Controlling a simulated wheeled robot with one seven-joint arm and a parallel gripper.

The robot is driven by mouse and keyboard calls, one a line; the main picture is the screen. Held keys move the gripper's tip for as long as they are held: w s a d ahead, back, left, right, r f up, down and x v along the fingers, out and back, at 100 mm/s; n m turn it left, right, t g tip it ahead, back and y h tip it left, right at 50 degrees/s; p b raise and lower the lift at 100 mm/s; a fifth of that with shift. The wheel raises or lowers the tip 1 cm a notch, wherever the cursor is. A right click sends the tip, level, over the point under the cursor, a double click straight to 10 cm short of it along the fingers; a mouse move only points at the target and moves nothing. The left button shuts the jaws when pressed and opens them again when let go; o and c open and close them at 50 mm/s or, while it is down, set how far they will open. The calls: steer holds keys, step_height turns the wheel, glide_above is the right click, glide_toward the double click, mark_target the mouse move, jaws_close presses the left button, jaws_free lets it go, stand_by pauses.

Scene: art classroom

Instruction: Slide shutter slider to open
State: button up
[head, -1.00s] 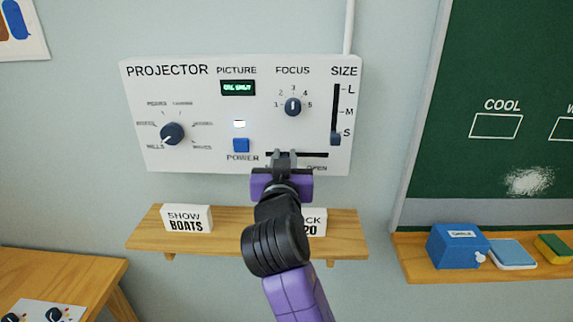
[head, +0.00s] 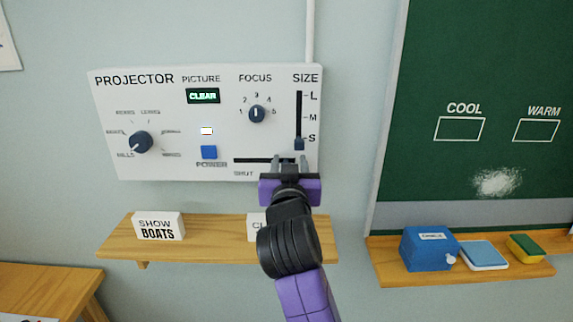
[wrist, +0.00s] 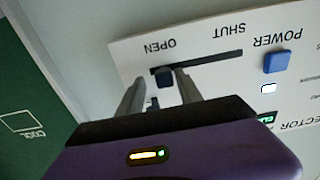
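The projector panel (head: 180,105) is on the wall. Its shutter slot (head: 255,160) runs along the lower right, marked SHUT at the left; my gripper hides the OPEN mark in the head view. In the wrist view, which is upside down, the dark shutter slider knob (wrist: 165,77) sits at the OPEN end of the slot (wrist: 205,62). My gripper (head: 289,163) is at this end, fingers apart. In the wrist view, my gripper (wrist: 160,85) has the knob between its fingers, close against the right finger, with a gap to the left one.
Above the slot are the size slider (head: 299,143), at S, and the focus knob (head: 257,114). The power button (head: 209,152) is to the left. The picture display (head: 203,96) reads CLEAR. A wooden shelf (head: 195,250) below holds two signs. A chalkboard (head: 470,60) is at right.

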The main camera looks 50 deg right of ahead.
steer(key=shift+a, duration=0.1)
steer(key=shift+a, duration=0.2)
steer(key=b+v, duration=0.2)
steer(key=v, duration=0.5)
steer(key=shift+s, duration=0.2)
steer(key=shift+a, duration=0.1)
